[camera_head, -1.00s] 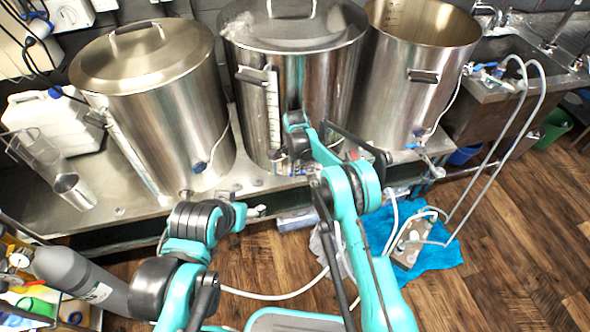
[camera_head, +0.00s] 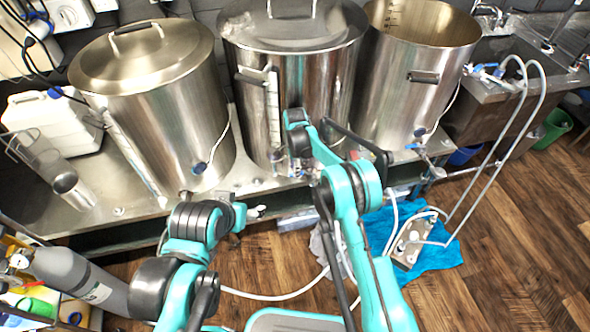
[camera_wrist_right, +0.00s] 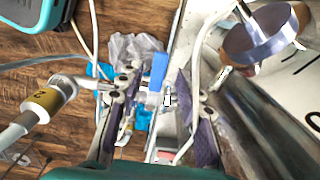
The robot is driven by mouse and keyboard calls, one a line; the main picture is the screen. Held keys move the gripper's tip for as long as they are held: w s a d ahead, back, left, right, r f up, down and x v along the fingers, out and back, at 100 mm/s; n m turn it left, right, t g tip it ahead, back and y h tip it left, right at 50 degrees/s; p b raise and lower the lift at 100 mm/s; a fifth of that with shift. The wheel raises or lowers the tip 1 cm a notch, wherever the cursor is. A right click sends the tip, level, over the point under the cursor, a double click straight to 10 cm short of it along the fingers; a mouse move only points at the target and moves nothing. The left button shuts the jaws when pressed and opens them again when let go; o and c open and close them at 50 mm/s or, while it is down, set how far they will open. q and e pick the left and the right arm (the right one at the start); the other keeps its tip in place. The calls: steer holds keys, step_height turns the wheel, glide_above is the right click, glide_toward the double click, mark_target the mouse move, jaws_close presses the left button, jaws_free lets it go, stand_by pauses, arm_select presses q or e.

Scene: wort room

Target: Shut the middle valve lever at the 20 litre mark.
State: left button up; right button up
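The middle steel kettle (camera_head: 250,110) stands on the bench with a pale level scale (camera_head: 273,110) on its front; I cannot read the level. In the right wrist view, a blue valve lever (camera_wrist_right: 158,70) shows between the fingers of my right gripper (camera_wrist_right: 160,92). The fingers are apart, and I cannot tell whether either touches the lever. In the head view, my right gripper (camera_head: 285,162) is low at the kettle's front, mostly hidden by my arm, and the middle valve is hard to make out there. My left gripper (camera_head: 254,212) is low before the bench edge, its fingers too small to judge.
A lidded kettle (camera_head: 165,110) stands left and an open kettle (camera_head: 405,90) right, each with a blue-handled valve. A white hose (camera_head: 275,297), a blue cloth (camera_head: 440,255) and a pump (camera_head: 408,240) lie on the floor.

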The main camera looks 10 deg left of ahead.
step_height(320, 180, up, 11)
stand_by(0.3)
stand_by(0.4)
steer(key=s+d+r+n+t, duration=0.2)
steer(key=s+d+r+n, duration=0.1)
steer(key=s+d+r, duration=0.6)
steer(key=s+d+r+n+t, duration=0.2)
steer(key=s+d+r+n, duration=0.2)
steer(key=d+r, duration=0.5)
steer(key=s+d+f+n+t, duration=0.1)
steer(key=s+d+n, duration=0.2)
steer(key=s, duration=0.7)
steer(key=s+d+f+n+t, duration=0.2)
steer(key=s+d, duration=0.3)
steer(key=s, duration=0.5)
steer(key=shift+s+d+n, duration=0.3)
steer(key=shift+d+n, duration=0.1)
steer(key=shift+n, duration=0.5)
